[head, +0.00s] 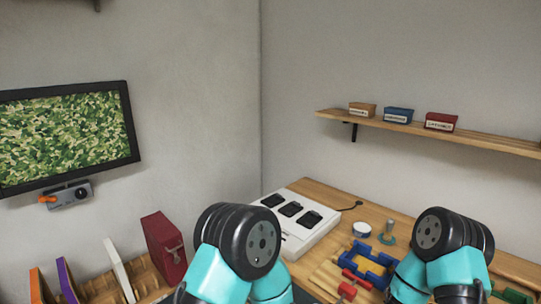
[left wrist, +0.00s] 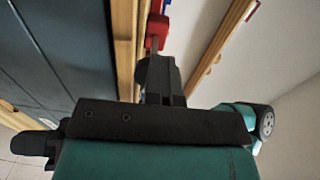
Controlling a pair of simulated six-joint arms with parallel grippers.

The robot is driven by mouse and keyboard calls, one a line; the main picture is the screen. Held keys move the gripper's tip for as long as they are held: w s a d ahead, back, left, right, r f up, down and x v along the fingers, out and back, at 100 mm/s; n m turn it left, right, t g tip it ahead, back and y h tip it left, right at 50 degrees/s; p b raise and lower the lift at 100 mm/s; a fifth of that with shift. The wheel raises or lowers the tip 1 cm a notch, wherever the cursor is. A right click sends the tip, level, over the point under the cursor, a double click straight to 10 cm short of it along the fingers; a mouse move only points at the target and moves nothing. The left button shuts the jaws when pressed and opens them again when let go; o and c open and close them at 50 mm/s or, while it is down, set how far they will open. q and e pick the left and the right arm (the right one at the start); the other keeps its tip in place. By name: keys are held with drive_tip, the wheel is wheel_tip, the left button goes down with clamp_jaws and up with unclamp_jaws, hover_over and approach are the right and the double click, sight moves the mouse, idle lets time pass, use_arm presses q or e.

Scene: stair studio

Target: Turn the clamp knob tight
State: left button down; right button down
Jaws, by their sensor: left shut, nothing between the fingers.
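A blue clamp frame (head: 378,269) lies on the wooden table in the head view. Red parts (head: 347,290), which look like the clamp's knob or handle, show at its near end. In the left wrist view my left gripper (left wrist: 160,65) is shut and empty. A red part (left wrist: 157,30) is just beyond its fingertips, beside a wooden edge; I cannot tell whether they touch. My left gripper is hidden in the head view, where only my arm joints show. My right gripper is in neither view.
On the table (head: 322,192) are a white charger box (head: 318,234), a small round tin (head: 361,230) and a metal post on a greenish base (head: 388,239). A wall shelf (head: 470,139) holds small boxes. A dark red binder (head: 163,250) stands at left.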

use_arm(q)
drive_tip(key=shift+w+r+t, duration=0.3)
drive_tip(key=shift+w+r, duration=0.45)
drive_tip(key=shift+r, duration=0.15)
drive_tip(key=v, duration=0.6)
drive_tip(key=shift+f, duration=0.35)
